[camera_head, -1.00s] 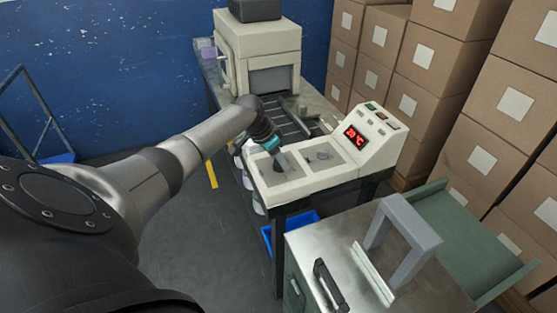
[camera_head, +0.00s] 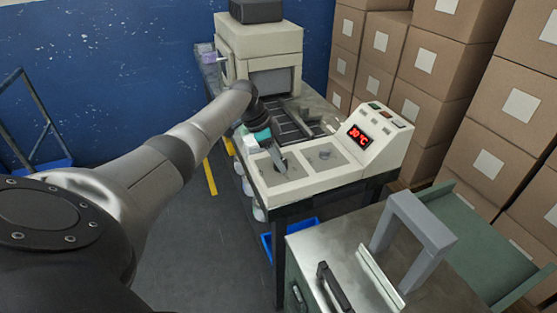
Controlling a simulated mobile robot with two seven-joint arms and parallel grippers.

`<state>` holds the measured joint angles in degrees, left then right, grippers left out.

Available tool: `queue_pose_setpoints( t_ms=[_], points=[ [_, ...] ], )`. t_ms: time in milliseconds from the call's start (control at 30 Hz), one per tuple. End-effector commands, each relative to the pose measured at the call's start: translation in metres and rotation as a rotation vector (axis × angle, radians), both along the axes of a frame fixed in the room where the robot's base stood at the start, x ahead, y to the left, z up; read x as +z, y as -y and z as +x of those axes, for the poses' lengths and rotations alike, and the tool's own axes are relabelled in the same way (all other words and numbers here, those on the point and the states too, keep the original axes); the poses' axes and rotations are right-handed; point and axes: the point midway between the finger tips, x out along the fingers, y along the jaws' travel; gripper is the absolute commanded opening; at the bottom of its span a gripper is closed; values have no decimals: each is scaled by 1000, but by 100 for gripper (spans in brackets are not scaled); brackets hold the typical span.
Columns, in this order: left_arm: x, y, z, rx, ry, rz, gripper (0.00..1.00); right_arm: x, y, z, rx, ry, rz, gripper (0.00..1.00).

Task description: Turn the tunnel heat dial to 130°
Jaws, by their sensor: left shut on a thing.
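A cream control panel (camera_head: 308,182) has two dials on its flat top. My left gripper (camera_head: 279,163) reaches down onto the left plate of the panel and is shut on the left dial, which its fingers mostly hide. The right dial (camera_head: 324,155) is small and grey and stands free on its own plate. The labels are too small to read, so I cannot tell which dial is the tunnel heat dial. My right gripper is not in view.
The cream tunnel machine (camera_head: 262,50) stands behind the panel, with a dark conveyor (camera_head: 290,120) between them. A metal cabinet with a grey frame (camera_head: 415,225) stands at the front right. Stacked cartons (camera_head: 450,60) line the right. Floor at the left is open.

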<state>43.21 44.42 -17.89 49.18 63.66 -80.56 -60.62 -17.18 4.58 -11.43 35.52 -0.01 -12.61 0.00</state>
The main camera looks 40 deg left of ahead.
Motion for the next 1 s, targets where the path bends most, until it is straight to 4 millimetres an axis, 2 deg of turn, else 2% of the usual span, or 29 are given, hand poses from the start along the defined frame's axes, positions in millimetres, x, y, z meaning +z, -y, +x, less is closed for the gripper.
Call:
queue_pose_setpoints(
  t_ms=[300, 333, 567, 867, 1000],
  points=[
    [-1, 1, 0, -2, -2, 0, 0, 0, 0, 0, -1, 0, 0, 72],
    [-1, 1, 0, -2, -2, 0, 53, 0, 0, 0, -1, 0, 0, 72],
    [0, 0, 0, -1, -1, 0, 79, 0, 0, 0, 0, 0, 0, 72],
    [1, 0, -1, 0, -1, 1, 81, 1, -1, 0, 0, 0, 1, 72],
    [14, -4, -4, -1, -1, 2, 81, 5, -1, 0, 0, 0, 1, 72]
  ],
)
